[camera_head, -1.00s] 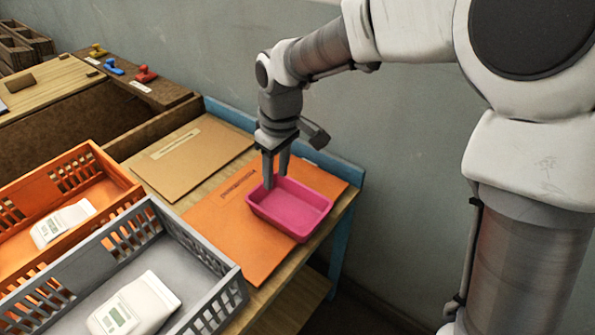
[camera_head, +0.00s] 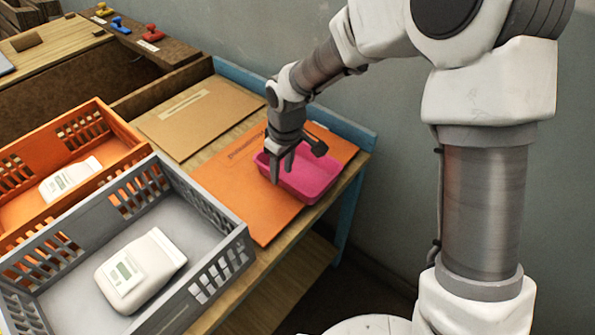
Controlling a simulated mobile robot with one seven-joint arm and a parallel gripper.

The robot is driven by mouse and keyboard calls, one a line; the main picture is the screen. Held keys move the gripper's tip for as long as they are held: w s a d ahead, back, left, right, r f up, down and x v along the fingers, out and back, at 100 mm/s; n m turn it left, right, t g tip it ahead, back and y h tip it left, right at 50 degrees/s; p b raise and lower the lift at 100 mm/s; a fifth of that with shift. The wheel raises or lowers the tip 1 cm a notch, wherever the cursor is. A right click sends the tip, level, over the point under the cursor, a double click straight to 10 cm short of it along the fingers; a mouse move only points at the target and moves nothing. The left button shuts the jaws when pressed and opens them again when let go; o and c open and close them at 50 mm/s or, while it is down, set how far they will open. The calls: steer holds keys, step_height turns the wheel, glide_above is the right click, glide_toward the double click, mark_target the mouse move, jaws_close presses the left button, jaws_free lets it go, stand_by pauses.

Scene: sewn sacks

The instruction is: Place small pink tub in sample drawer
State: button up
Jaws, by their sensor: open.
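The small pink tub (camera_head: 318,180) sits upright on an orange folder (camera_head: 238,193) near the right end of the table. My gripper (camera_head: 281,170) points down at the tub's left side, with its fingers apart and nothing visibly held. One finger shows in front of the tub's left wall, and the gripper hides part of that side. I cannot tell whether the fingers straddle the wall or touch it. No drawer can be clearly made out in this view.
A grey crate (camera_head: 206,205) and an orange crate (camera_head: 118,124), each holding a white sack, stand left of the folder. A tan folder (camera_head: 190,118) lies behind. Several coloured stamps (camera_head: 120,24) stand on a shelf at upper left. The wall is close behind the table.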

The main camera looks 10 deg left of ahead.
mark_target(282, 184)
steer(key=f, duration=0.4)
steer(key=shift+w+a+f+b, duration=0.1)
steer(key=shift+w+a+b, duration=0.1)
steer(key=shift+b, duration=0.15)
steer(key=shift+d, duration=0.1)
jaws_close()
steer(key=shift+s, duration=0.1)
stand_by(0.8)
